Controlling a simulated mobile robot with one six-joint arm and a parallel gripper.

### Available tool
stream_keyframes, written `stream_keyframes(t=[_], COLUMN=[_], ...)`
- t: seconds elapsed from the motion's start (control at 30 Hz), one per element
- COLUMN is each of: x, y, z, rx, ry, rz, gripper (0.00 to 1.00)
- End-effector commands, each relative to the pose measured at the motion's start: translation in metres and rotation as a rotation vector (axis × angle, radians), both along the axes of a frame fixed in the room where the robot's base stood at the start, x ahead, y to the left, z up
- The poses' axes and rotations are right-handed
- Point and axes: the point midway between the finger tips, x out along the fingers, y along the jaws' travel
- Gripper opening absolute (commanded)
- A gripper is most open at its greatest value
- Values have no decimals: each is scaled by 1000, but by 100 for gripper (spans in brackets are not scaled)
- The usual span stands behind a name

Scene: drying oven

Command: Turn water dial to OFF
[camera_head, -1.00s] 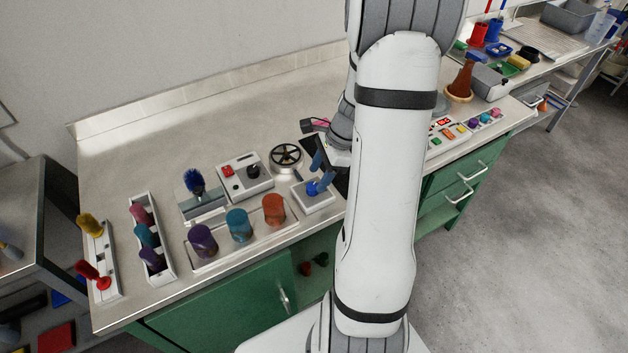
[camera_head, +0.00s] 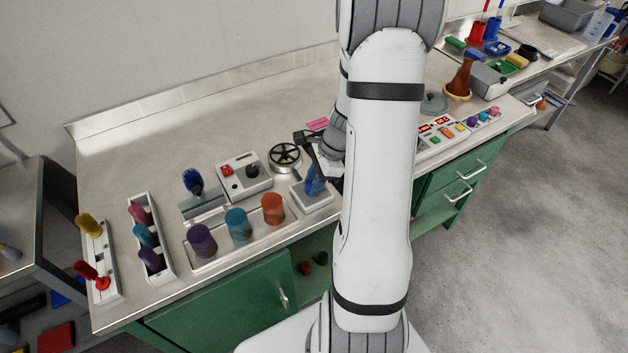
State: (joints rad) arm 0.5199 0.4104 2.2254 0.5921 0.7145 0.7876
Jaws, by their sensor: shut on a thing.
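The water dial is most likely the blue knob (camera_head: 314,187) on a small white base (camera_head: 318,205) near the counter's front edge, just left of my arm. My gripper (camera_head: 314,178) is down at this knob and shut on it. The fingers cover most of the knob, so its pointer and any OFF marking cannot be read. My large white forearm hides the counter directly to the right.
A black handwheel (camera_head: 285,156) and a white box with red and black knobs (camera_head: 245,176) stand close by to the left. A tray with purple, teal and orange cylinders (camera_head: 238,243) is in front-left. A button panel (camera_head: 460,128) lies right of my arm.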

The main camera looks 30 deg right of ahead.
Motion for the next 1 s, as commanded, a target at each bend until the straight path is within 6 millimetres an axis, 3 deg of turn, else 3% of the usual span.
stream_keyframes(t=[0.13,0.47,1.0], x=[0,1,4], y=[0,1,1], z=[0,0,0], rx=[0,1,2], ry=[0,0,0], rz=[0,56,492], gripper=[7,7,7])
